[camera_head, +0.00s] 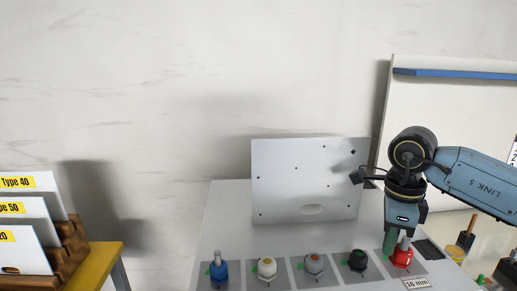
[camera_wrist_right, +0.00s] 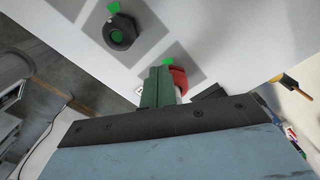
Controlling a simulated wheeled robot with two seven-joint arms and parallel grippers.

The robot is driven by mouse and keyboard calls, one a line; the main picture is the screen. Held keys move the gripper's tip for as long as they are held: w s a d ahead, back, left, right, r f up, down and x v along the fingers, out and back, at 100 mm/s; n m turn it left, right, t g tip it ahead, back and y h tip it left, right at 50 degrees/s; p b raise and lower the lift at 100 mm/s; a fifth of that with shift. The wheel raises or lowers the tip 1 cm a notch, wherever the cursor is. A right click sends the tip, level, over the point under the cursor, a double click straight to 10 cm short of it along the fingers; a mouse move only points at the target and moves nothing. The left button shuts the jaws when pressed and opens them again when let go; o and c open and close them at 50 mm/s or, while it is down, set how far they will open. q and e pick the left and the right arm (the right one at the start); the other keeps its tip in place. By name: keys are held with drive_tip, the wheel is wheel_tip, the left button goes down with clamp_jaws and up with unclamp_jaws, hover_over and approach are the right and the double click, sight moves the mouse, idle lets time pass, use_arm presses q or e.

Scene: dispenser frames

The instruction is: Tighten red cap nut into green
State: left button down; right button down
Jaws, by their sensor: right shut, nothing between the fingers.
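The red cap nut (camera_head: 403,257) stands upright on the grey pad at the right end of a row on the bench. It also shows in the right wrist view (camera_wrist_right: 181,80), partly hidden behind the fingers. My right gripper (camera_head: 390,246) has green fingers pointing down beside the red cap nut, on its left in the head view. It is shut and empty, and it also shows in the right wrist view (camera_wrist_right: 158,82). I cannot tell whether the fingers touch the nut. A small green mark (camera_wrist_right: 167,61) shows beside the red nut. My left gripper is out of view.
In the same row stand a black nut (camera_head: 357,260), a grey nut (camera_head: 313,265), a white nut (camera_head: 267,268) and a blue piece (camera_head: 218,268). A white perforated panel (camera_head: 305,180) stands behind. A label reading 16 mm (camera_head: 416,284) lies in front of the red nut.

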drive_tip(key=shift+w+d, duration=0.1)
drive_tip(key=shift+w, duration=0.05)
drive_tip(key=shift+w+d, duration=0.25)
drive_tip(key=shift+w, duration=0.3)
drive_tip(key=shift+w+d, duration=0.2)
drive_tip(key=shift+w, duration=0.2)
drive_tip(key=shift+w+d, duration=0.15)
idle(0.5)
drive_tip(key=shift+w, duration=0.25)
wheel_tip(320, 180, up, 6)
drive_tip(key=p, duration=0.3)
drive_tip(key=shift+a+p, duration=0.25)
drive_tip(key=shift+p, duration=0.15)
